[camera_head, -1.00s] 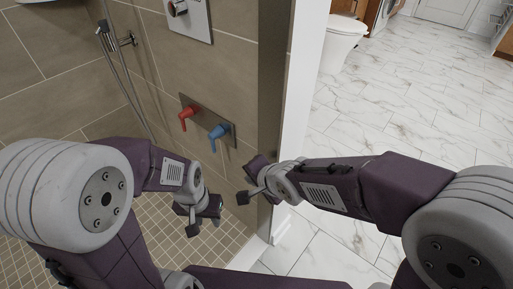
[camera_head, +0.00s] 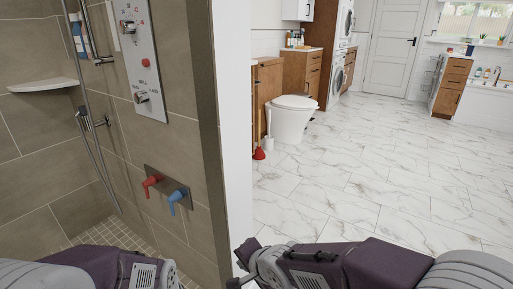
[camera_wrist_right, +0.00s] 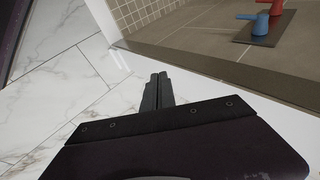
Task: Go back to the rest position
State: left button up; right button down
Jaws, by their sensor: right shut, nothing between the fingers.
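My right gripper (camera_wrist_right: 158,92) is shut and empty in the right wrist view, its two dark fingers together over the white ledge at the shower's edge. In the head view the right gripper (camera_head: 240,268) is at the bottom centre, partly cut off by the frame edge, in front of the white wall end. My left arm shows at the bottom left of the head view; its gripper is out of frame. The red lever (camera_head: 152,183) and blue lever (camera_head: 177,198) sit on a wall plate, apart from both arms. They also show in the right wrist view, red (camera_wrist_right: 268,4) and blue (camera_wrist_right: 262,20).
The shower wall end (camera_head: 234,130) stands just beyond my right gripper. A shower panel (camera_head: 138,60) and corner shelf (camera_head: 43,85) are at left. A toilet (camera_head: 291,118) and red plunger (camera_head: 258,150) are farther back. The marble floor (camera_head: 400,185) at right is clear.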

jog(key=d+m+g+h+p, duration=0.15)
jog(key=d+h+p, duration=0.3)
jog(key=d, duration=1.35)
jog(key=s+d+f+n+g+p, duration=0.1)
jog(key=s+n+g, duration=0.1)
jog(key=s+n, duration=0.25)
jog(key=s+d+f+n+g+p, duration=0.1)
jog(key=s+d+f+n+g, duration=0.1)
jog(key=s+n, duration=0.3)
notch_tip(320, 180, up, 38)
jog(key=s+p, duration=0.1)
jog(key=p, duration=3.6)
jog(key=shift+s+r+p, duration=0.25)
jog(key=shift+p, duration=0.1)
jog(key=shift+a, duration=0.15)
